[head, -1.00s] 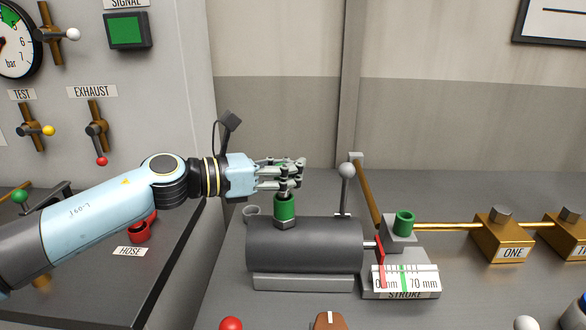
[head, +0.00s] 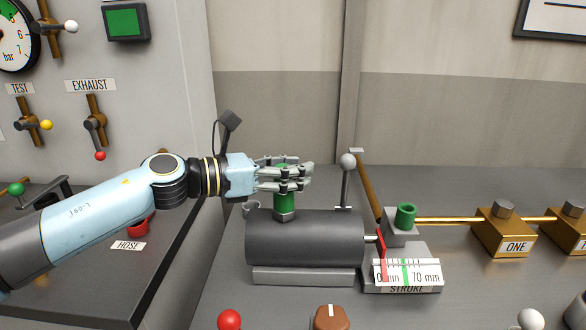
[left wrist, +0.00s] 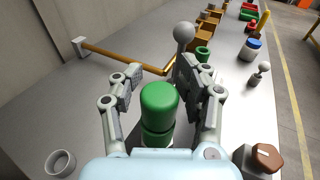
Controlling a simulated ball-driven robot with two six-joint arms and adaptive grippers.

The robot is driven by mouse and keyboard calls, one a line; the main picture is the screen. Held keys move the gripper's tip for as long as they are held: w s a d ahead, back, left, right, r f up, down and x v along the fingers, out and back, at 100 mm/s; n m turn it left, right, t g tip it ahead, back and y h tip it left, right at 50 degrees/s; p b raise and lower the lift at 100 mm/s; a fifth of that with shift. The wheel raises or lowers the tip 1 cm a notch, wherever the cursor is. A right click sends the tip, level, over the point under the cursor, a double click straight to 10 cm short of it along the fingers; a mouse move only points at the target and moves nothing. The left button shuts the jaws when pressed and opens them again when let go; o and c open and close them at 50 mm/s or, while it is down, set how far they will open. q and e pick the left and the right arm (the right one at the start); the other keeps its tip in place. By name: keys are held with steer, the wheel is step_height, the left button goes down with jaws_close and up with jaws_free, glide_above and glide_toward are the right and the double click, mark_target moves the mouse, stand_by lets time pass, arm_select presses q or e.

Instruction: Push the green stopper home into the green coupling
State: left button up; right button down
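A green stopper (left wrist: 159,102) with a rounded top stands upright over the green coupling (left wrist: 156,138), seen between my fingers in the left wrist view. In the head view the green coupling (head: 285,205) rises from a grey nut on the dark cylinder (head: 304,240); fingers partly cover the stopper. How deep the stopper sits is hard to tell. My left gripper (head: 306,176) surrounds the stopper from the left. Its fingers are spread, with a gap on each side of the stopper in the left wrist view. My right gripper is not in view.
A hollow green cup (head: 406,215) stands on a grey block right of the cylinder. A grey-knobbed lever (head: 347,163) rises behind the cylinder. A stroke scale (head: 406,272) and red pointer (head: 382,258) are at its right end. A small grey cup (head: 251,208) stands behind left.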

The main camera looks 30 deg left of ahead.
arm_select(q)
steer(key=f+v, duration=0.1)
steer(key=v, duration=0.6)
steer(key=shift+s+a+r, duration=0.15)
steer(key=shift+s+r, duration=0.05)
steer(key=shift+r, duration=0.3)
stand_by(0.6)
